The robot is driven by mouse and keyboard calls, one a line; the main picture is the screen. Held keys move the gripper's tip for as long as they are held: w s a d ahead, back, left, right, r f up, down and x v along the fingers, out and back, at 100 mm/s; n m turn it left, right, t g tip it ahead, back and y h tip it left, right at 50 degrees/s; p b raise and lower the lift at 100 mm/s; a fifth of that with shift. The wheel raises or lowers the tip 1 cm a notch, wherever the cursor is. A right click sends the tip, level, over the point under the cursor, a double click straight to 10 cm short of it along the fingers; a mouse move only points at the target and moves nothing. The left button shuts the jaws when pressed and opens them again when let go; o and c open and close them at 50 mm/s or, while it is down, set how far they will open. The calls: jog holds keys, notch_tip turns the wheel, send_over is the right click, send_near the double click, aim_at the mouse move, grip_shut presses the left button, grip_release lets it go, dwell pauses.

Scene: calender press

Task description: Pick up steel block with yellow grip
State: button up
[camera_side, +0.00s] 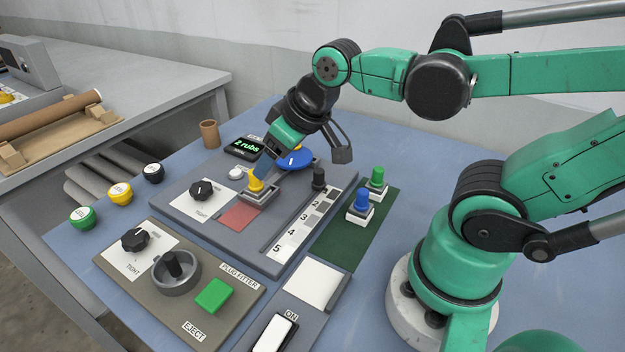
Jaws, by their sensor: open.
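The steel block with yellow grip (256,184) sits upright on the grey panel, just above a red square pad (239,217) in the picture. Its yellow grip stands up and its grey base shows below. My gripper (267,168) reaches down from the upper right, with its fingertips close beside and around the top of the yellow grip. The jaws are open. I cannot tell whether a finger touches the grip, and part of it may be hidden behind the fingers.
A blue round knob (295,158) is close right of the gripper. A black dial (201,190) and a small display (245,147) are nearby. Blocks with green (377,176) and blue (362,199) grips stand on a green mat (345,238). A numbered slider (319,180) lies between.

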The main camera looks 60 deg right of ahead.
aim_at(256, 185)
jog(key=w+d+f+n+g, duration=0.1)
jog(key=w+n+g, duration=0.1)
jog(key=w+d+f+n+g, duration=0.1)
jog(key=w+n+g, duration=0.1)
jog(key=w, duration=0.1)
jog(key=w+d+f+n+g, duration=0.1)
jog(key=w+n+g, duration=0.1)
jog(key=w, duration=0.1)
jog(key=shift+d+f, duration=0.1)
jog(key=shift+f, duration=2.9)
jog(key=shift+w, duration=0.1)
grip_shut()
